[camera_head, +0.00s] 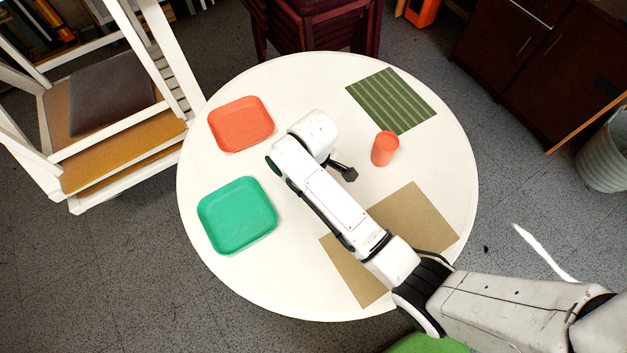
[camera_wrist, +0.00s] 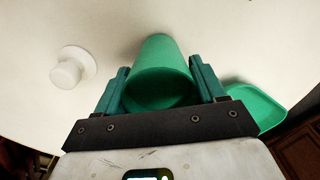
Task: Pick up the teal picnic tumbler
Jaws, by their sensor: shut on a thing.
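The teal tumbler (camera_wrist: 160,62) is between the two fingers of my gripper (camera_wrist: 158,72) in the wrist view. The fingers are shut on its sides, one on the left and one on the right. Its wide end faces the camera, and its far end points away toward the white surface. I cannot tell whether it touches the table. In the head view, my arm hides the tumbler and the gripper's fingers.
The round white table (camera_head: 300,285) holds an orange plate (camera_head: 241,124), a green plate (camera_head: 237,215), an orange tumbler (camera_head: 384,148), a striped green mat (camera_head: 391,100) and a tan mat (camera_head: 425,215). A white knob-like object (camera_wrist: 68,69) shows in the wrist view. A white chair (camera_head: 110,155) stands left.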

